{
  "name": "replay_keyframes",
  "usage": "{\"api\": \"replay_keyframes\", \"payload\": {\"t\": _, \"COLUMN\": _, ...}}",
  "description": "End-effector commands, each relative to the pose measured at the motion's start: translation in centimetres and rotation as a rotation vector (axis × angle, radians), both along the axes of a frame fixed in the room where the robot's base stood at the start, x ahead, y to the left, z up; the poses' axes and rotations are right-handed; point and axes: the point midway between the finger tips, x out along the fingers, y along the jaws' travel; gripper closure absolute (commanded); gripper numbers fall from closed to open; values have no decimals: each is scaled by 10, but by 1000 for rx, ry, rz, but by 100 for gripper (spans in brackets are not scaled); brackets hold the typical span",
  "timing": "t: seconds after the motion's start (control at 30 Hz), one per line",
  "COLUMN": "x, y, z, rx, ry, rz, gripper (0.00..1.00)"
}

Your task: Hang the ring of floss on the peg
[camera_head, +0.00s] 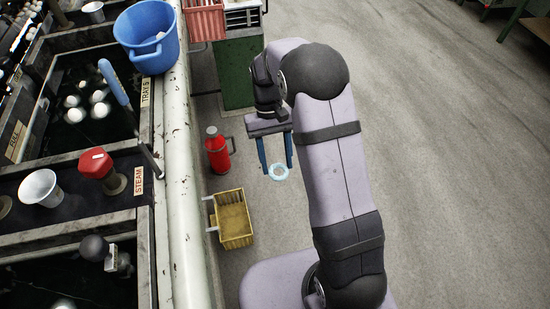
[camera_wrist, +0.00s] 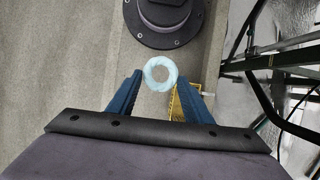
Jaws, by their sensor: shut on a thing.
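The ring of floss (camera_head: 279,178) is a small pale blue ring at the tips of my gripper (camera_head: 278,168) in the head view, above the grey floor. In the wrist view the ring (camera_wrist: 147,74) sits between the two blue fingertips of my gripper (camera_wrist: 160,77), with its open hole facing the camera. My gripper is shut on the ring, the fingers standing a ring's width apart. I cannot pick out the peg in either view.
A long basin bench with a pale rim (camera_head: 178,200) runs along the left, with a blue bucket (camera_head: 135,25) and red valve knob (camera_head: 95,163) on it. A red flask (camera_head: 217,152) and yellow basket (camera_head: 234,220) stand beside it. The right floor is clear.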

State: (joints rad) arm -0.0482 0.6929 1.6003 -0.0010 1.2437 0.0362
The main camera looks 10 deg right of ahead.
Motion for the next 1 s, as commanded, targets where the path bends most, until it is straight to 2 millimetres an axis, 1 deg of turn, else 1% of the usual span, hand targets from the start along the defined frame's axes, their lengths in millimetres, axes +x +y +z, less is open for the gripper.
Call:
{"api": "replay_keyframes", "payload": {"t": 0.03, "x": 2, "y": 6, "z": 22, "rx": 1, "ry": -1, "rz": 5, "gripper": 65}}
{"api": "replay_keyframes", "payload": {"t": 0.1, "x": 3, "y": 14, "z": 41, "rx": 2, "ry": 0, "rz": 10, "gripper": 65}}
{"api": "replay_keyframes", "payload": {"t": 0.43, "x": 9, "y": 56, "z": 134, "rx": 4, "ry": 7, "rz": 33, "gripper": 65}}
{"api": "replay_keyframes", "payload": {"t": 0.7, "x": 9, "y": 92, "z": 209, "rx": 5, "ry": 12, "rz": 56, "gripper": 65}}
{"api": "replay_keyframes", "payload": {"t": 1.0, "x": 6, "y": 127, "z": 285, "rx": 7, "ry": 17, "rz": 80, "gripper": 65}}
